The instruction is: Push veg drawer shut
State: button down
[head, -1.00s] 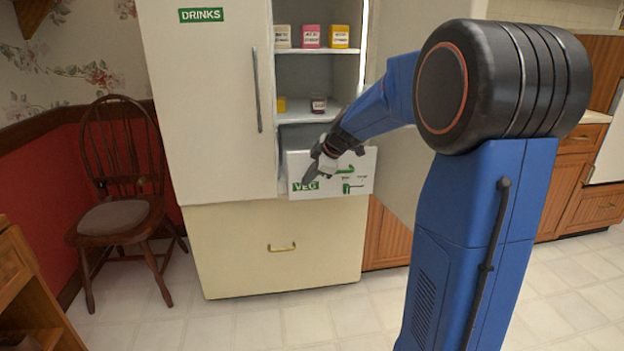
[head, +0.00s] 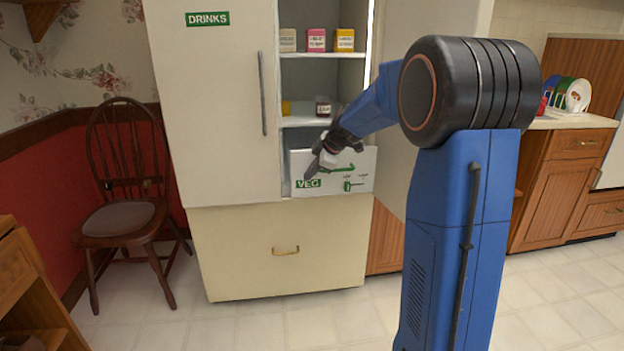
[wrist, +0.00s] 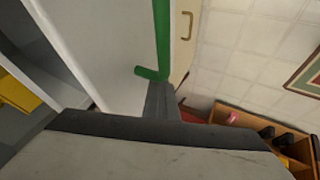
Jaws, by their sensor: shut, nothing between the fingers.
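The veg drawer (head: 361,171) is a white box front with a green VEG label and green markings, low in the open fridge compartment. Its face also fills the upper left of the wrist view (wrist: 108,45), with a green stripe on it. My gripper (head: 311,175) is shut and empty. It is at the left part of the drawer front, just above the VEG label, and in the wrist view its dark fingertips (wrist: 161,103) lie close against the face. Whether they touch it I cannot tell. How far the drawer stands out is hard to judge.
Shelves above the drawer hold small jars (head: 317,40). The left fridge door (head: 215,110), labelled DRINKS, is shut, and the right door (head: 397,185) stands open behind my arm. A cream lower drawer (head: 285,250) is shut. A wooden chair (head: 122,190) stands at left.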

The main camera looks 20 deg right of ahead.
jog(key=w+d, duration=0.3)
jog(key=w, duration=0.7)
jog(key=w+d, duration=0.3)
jog(key=w, duration=0.8)
jog(key=shift+w+d+r, duration=0.15)
jog(key=shift+w, duration=0.1)
jog(key=shift+r, duration=0.1)
